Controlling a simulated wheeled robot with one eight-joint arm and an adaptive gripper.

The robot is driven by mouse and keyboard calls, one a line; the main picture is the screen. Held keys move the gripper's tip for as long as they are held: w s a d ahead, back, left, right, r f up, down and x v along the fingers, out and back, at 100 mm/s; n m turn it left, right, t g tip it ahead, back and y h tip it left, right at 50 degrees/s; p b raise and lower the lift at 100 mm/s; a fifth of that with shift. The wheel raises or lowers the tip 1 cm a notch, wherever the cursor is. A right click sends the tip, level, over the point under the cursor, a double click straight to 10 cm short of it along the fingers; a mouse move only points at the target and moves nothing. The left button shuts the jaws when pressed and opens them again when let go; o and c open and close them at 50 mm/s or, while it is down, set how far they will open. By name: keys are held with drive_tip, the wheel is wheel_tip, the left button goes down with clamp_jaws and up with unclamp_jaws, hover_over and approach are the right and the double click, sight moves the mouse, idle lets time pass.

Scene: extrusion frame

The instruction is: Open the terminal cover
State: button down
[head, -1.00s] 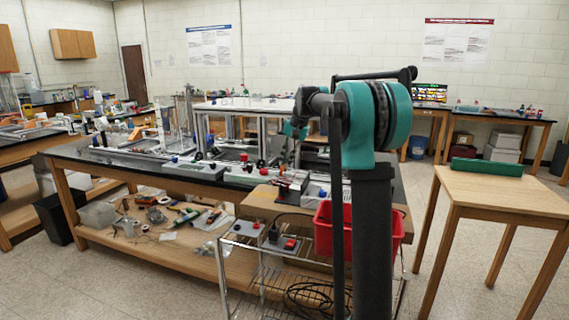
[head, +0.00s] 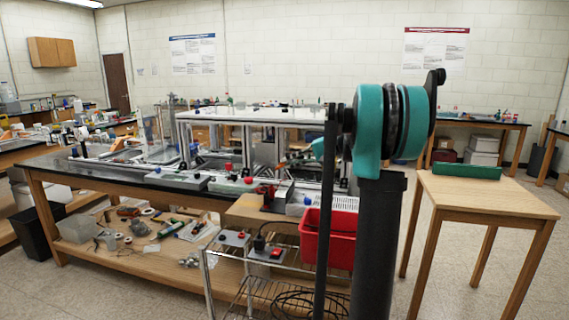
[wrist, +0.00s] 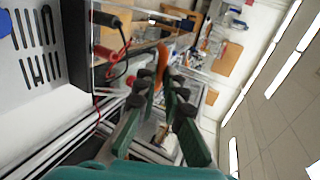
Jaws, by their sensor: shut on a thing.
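My gripper (wrist: 162,82), with dark green fingers and black joints, points away from the camera in the wrist view. A slim orange piece (wrist: 163,54) shows between its fingertips, and the fingers are shut on it. I cannot tell whether this piece belongs to the terminal cover. Clear panel edges show near red and black leads (wrist: 122,48) at the upper left; the cover's outline is not distinct. My arm hides part of that area, and the fingertips are too small to make out.
A slotted grey box (wrist: 38,62) stands close at the left in the wrist view. The extrusion frame (head: 250,117) stands on the bench behind. A red bin (head: 329,238) and a wire cart (head: 270,290) stand in front. A wooden table (head: 485,194) is at the right.

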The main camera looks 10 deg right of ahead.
drive_tip(key=shift+s+d+f, duration=0.15)
drive_tip(key=shift+s+d, duration=0.2)
drive_tip(key=shift+d, duration=0.15)
drive_tip(key=shift+s+d+f, duration=0.15)
drive_tip(key=shift+s+d, duration=0.2)
drive_tip(key=shift+d, duration=0.15)
drive_tip(key=c, duration=1.6)
unclamp_jaws()
drive_tip(key=shift+w, duration=0.1)
drive_tip(key=v, duration=1.2)
drive_tip(key=shift+c, duration=0.4)
